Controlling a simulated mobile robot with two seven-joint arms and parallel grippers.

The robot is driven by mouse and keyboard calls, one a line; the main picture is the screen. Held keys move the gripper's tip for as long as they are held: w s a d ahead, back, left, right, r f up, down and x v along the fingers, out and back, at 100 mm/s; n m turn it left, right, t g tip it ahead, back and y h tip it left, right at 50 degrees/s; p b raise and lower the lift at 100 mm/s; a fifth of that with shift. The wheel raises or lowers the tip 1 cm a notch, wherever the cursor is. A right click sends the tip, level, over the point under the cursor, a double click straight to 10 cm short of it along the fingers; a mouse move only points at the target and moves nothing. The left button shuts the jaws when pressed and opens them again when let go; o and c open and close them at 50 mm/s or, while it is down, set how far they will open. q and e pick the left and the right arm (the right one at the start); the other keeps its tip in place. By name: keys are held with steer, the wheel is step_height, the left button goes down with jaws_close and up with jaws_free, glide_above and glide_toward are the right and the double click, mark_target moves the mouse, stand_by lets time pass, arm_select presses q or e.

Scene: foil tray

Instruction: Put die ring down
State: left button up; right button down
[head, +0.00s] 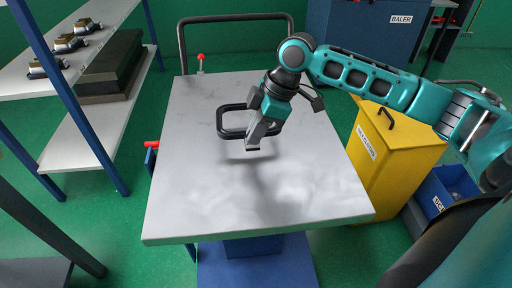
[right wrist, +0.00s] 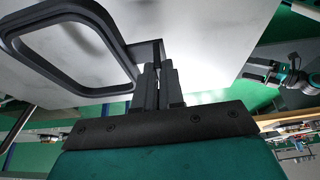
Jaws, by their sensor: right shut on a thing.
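The die ring is a black, rounded square loop (head: 221,122) over the table in the head view, its right side partly hidden by my right gripper (head: 253,146). The ring also shows at the left of the right wrist view (right wrist: 75,93).
A yellow bin (head: 405,165) stands right of the table, with a blue bin (head: 445,190) beyond. A shelf rack (head: 95,150) stands at left, holding a dark block (head: 112,65). A black rail (head: 236,17) rises behind the table. The tabletop's front is clear.

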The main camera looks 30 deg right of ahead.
mark_target(256, 147)
step_height(256, 147, down, 4)
steer(key=shift+f+b, duration=0.25)
steer(key=shift+b, duration=0.1)
steer(key=c, duration=1.2)
jaws_free()
steer(key=shift+f, duration=0.15)
steer(key=shift+c, duration=0.2)
steer(key=p+v, duration=0.1)
steer(key=v, duration=1.1)
steer(key=shift+p, duration=0.4)
